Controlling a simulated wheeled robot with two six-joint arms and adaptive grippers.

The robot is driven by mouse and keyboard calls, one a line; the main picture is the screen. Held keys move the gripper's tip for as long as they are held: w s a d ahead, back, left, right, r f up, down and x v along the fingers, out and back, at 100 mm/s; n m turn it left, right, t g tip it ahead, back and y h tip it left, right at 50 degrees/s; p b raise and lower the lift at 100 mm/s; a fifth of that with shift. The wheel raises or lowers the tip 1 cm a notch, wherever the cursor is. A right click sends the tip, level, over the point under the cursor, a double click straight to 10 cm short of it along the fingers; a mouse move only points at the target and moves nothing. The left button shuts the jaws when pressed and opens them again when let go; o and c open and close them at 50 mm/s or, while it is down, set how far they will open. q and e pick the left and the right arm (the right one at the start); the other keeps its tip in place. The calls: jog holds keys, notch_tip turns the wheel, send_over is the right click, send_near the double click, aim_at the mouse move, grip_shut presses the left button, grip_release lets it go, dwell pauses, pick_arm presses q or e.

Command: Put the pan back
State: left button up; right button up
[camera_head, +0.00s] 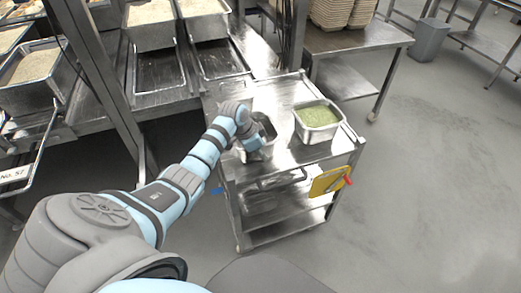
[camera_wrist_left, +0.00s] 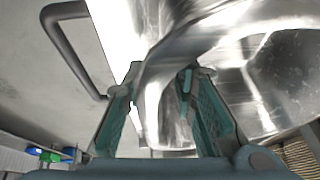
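A small steel pan (camera_head: 268,128) with a dark interior sits on the steel cart top (camera_head: 285,92), left of a pan of green food (camera_head: 318,116). My left gripper (camera_head: 255,145) is at the near left side of the small pan and partly hides it. In the left wrist view, the gripper's two teal fingers (camera_wrist_left: 162,72) stand apart. The shiny curved rim of a steel pan (camera_wrist_left: 152,98) passes between them, with gaps visible beside the fingers. Whether a finger touches the metal is unclear. My right gripper is not in view.
The cart has a lower shelf (camera_head: 285,222), a side handle and a yellow sign (camera_head: 328,180) on its right. At the upper left is a steel counter with rice pans (camera_head: 150,14). A steel table (camera_head: 360,38) with stacked brown containers (camera_head: 345,12) stands behind. Floor at right is clear.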

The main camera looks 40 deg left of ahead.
pick_arm(q)
jog(key=p+v, duration=0.3)
jog(key=v, duration=0.9)
jog(key=shift+r, duration=0.15)
